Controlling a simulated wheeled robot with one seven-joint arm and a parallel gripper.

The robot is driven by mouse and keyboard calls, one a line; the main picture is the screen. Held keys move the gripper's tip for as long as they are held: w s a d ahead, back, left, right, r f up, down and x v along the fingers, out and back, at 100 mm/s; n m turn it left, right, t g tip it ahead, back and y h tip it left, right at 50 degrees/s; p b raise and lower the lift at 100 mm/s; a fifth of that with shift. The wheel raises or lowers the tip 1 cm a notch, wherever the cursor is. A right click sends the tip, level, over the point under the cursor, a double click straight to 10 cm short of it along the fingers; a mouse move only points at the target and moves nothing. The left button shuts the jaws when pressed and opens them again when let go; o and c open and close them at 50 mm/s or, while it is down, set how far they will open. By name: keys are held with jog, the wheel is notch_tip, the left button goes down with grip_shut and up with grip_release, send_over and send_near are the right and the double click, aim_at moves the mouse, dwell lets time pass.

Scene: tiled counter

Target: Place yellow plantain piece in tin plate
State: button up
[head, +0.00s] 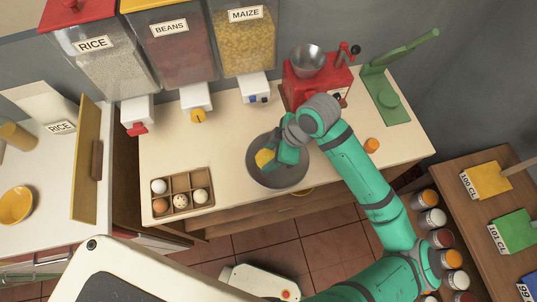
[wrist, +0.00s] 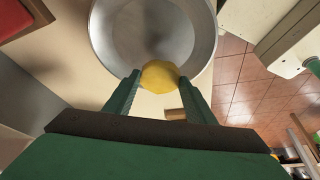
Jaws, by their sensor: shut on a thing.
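The yellow plantain piece (head: 264,157) is held between the fingers of my gripper (head: 274,159). The grey tin plate (head: 280,181), deep and round like a bowl, stands on the counter below them. In the wrist view the plantain piece (wrist: 160,74) sits between the two green fingertips and overlaps the near rim of the plate (wrist: 150,25). The plate looks empty in the part I see. The plantain piece appears above or inside the plate; its exact height, and whether it touches the plate, I cannot tell.
A divided wooden box (head: 180,192) with several eggs or balls lies left of the plate. A red grinder (head: 318,83) and a green press (head: 390,97) stand at the back right. A small orange item (head: 372,145) lies right of my arm. Dispensers (head: 180,45) line the back.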

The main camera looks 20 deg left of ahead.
aim_at(272, 157)
jog(key=f, duration=0.3)
jog(key=shift+w+a, duration=0.2)
jog(key=shift+w, duration=0.05)
jog(key=shift+f, duration=0.35)
jog(key=shift+a+f, duration=0.1)
jog(key=o, duration=1.1)
jog(key=shift+o, duration=0.2)
jog(key=s+v, duration=0.1)
jog(key=v, duration=1.1)
jog(key=shift+w, duration=0.45)
